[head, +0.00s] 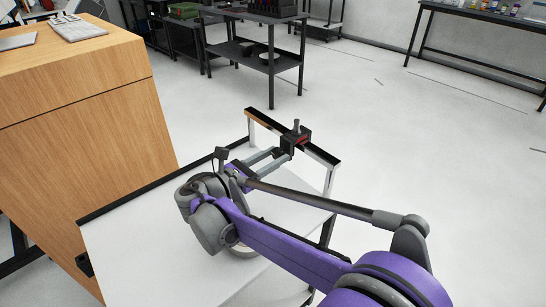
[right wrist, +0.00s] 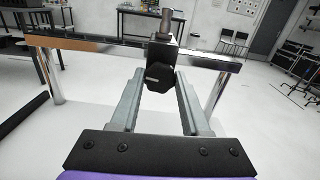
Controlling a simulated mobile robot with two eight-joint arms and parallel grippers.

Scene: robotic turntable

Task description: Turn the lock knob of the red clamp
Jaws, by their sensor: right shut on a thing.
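The clamp (head: 302,139) is a small black block with a red part, seated on a black-and-chrome bar. A grey metal post stands up from its top. In the right wrist view its dark, many-sided lock knob (right wrist: 159,77) faces me, and the black clamp body (right wrist: 163,49) is behind it. My right gripper (head: 281,153) reaches the clamp from the near side. The red part is hidden in the wrist view. My left gripper is not in view.
The bar (head: 266,121) rests on metal legs at the end of a white-topped table (head: 130,240). A wooden cabinet (head: 80,110) stands close on the left. A dark shelf table (head: 250,50) is farther back. The floor on the right is clear.

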